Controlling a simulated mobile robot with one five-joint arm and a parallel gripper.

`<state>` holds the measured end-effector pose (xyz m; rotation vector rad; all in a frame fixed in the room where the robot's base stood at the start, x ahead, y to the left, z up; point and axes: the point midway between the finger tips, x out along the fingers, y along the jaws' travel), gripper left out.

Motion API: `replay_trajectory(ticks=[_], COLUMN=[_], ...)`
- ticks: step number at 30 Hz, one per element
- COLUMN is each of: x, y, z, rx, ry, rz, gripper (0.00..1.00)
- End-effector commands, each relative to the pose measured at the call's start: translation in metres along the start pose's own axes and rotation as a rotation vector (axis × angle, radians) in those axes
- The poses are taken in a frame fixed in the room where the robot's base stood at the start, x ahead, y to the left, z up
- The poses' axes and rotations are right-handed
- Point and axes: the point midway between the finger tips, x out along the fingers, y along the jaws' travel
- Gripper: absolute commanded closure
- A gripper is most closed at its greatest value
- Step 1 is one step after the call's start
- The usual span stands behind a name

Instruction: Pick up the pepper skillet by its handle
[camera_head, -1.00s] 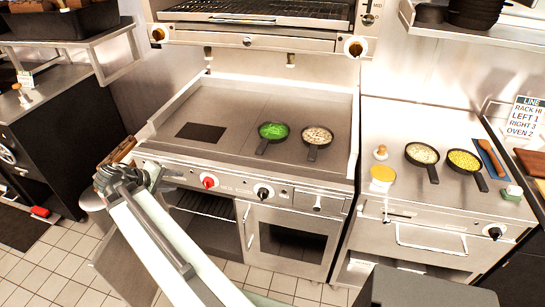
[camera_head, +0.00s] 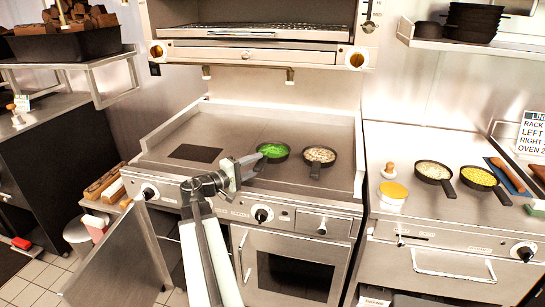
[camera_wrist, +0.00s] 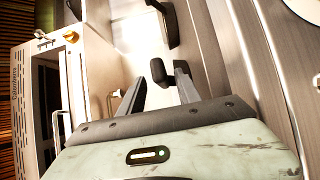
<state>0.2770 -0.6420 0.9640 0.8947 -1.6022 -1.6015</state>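The pepper skillet (camera_head: 274,152), a small black pan of green pieces, sits on the steel griddle (camera_head: 220,128) in the head view. Its handle points toward the front, partly hidden by my gripper. My gripper (camera_head: 248,168) is at the griddle's front edge, close to that handle. In the wrist view my gripper (camera_wrist: 160,82) has its two fingers apart. A dark handle end (camera_wrist: 158,70) shows ahead, between the fingertips in the picture. I cannot tell whether it is touching them.
A skillet of pale pieces (camera_head: 319,155) sits just right of the pepper skillet. Two more filled skillets, one pale (camera_head: 433,172) and one yellow (camera_head: 480,177), stand on the right counter beside a yellow-topped tub (camera_head: 392,194). An open oven door (camera_head: 118,262) is at lower left.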

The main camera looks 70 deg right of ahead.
Motion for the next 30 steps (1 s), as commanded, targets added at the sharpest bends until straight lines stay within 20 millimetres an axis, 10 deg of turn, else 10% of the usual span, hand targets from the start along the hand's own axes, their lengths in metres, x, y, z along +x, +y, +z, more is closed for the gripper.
replay_trajectory(ticks=[14, 19, 30], x=[0.047, 0.046, 0.046], y=[-0.004, -0.004, -0.004], z=[0.001, 0.001, 0.000], rx=[0.000, 0.000, 0.001], ry=[0.000, 0.000, 0.000], rz=[-0.001, -0.001, -0.001], gripper=[0.60, 1.00, 1.00])
